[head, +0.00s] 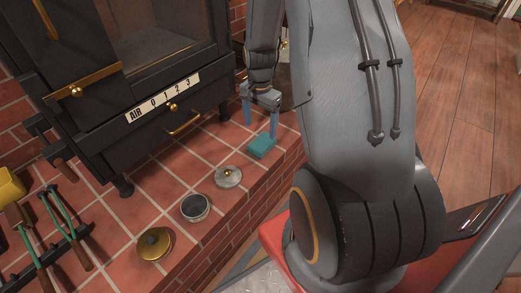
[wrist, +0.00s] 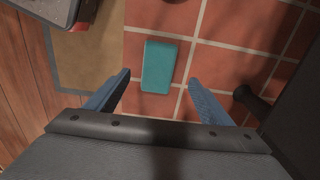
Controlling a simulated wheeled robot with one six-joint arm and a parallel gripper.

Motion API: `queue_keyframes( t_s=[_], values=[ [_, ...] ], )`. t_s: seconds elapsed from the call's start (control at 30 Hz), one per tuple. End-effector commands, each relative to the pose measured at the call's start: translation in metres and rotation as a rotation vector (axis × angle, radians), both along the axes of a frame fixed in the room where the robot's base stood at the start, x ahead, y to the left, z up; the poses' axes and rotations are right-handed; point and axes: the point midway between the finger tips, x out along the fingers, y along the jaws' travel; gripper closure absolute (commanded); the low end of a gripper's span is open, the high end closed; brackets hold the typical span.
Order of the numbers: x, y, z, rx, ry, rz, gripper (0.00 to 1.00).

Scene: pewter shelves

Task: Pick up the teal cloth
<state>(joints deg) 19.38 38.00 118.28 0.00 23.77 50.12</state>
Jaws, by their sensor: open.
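The teal cloth (head: 262,145) is a small folded rectangle lying flat on the red tiled hearth, near its right end and edge. In the wrist view the cloth (wrist: 159,66) lies beyond the fingertips, between their lines. My gripper (head: 261,118) hangs pointing down above the hearth beside the stove, with its two blue fingers apart and nothing between them. In the wrist view my gripper (wrist: 159,80) shows the fingers spread wider than the cloth. In the head view one finger is close to the cloth; I cannot tell whether it touches.
The black stove (head: 140,85) stands left of my gripper, with a brass drawer handle (head: 184,123). A glass lid (head: 228,176), a round pot (head: 195,207) and a brass lid (head: 154,244) line the hearth's front. Green-handled tools (head: 56,215) are at the left. Bare tile surrounds the cloth.

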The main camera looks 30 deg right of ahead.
Motion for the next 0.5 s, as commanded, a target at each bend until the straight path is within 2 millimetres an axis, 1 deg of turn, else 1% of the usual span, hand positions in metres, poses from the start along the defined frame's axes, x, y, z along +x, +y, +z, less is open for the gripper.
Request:
queue_keyframes(
  t_s=[0.03, 0.2, 0.43, 0.5],
  values=[
    [0.001, -0.002, -0.006, 0.0, 0.0, -0.008, 0.25],
    [0.001, -0.002, -0.023, 0.001, 0.001, -0.012, 0.25],
    [0.0, -0.004, -0.04, 0.0, 0.0, -0.011, 0.25],
    [-0.001, -0.005, -0.05, 0.0, 0.002, -0.011, 0.25]
  ],
)
